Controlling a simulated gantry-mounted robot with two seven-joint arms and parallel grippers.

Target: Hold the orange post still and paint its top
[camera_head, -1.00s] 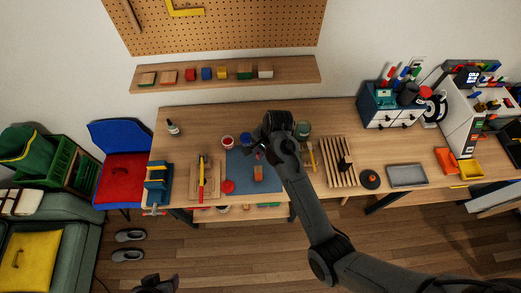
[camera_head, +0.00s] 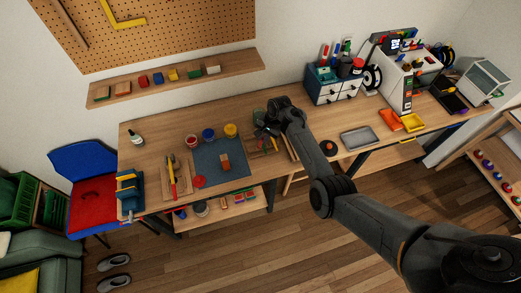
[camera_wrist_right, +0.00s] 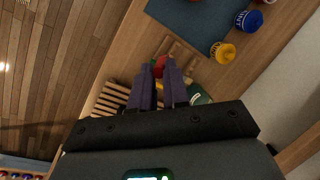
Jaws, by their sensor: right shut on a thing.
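The orange post (camera_head: 225,162) stands on the blue mat (camera_head: 210,172) on the bench. Behind it are a red paint pot (camera_head: 192,140), a blue pot (camera_head: 208,134) and a yellow pot (camera_head: 231,130). The blue pot (camera_wrist_right: 249,20) and yellow pot (camera_wrist_right: 223,52) also show in the right wrist view. My right gripper (camera_head: 266,134) is low over the small wooden brush rest, just right of the mat. In the wrist view its fingers (camera_wrist_right: 160,62) are shut on what looks like a brush, mostly hidden between them; red and green tips show there. My left gripper is out of view.
A slatted rack (camera_wrist_right: 112,98) lies beside the right gripper. A wooden board with a hammer-like tool (camera_head: 172,178) and a blue vise (camera_head: 130,190) are left of the mat. A grey tray (camera_head: 361,136) lies to the right. The mat's front is clear.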

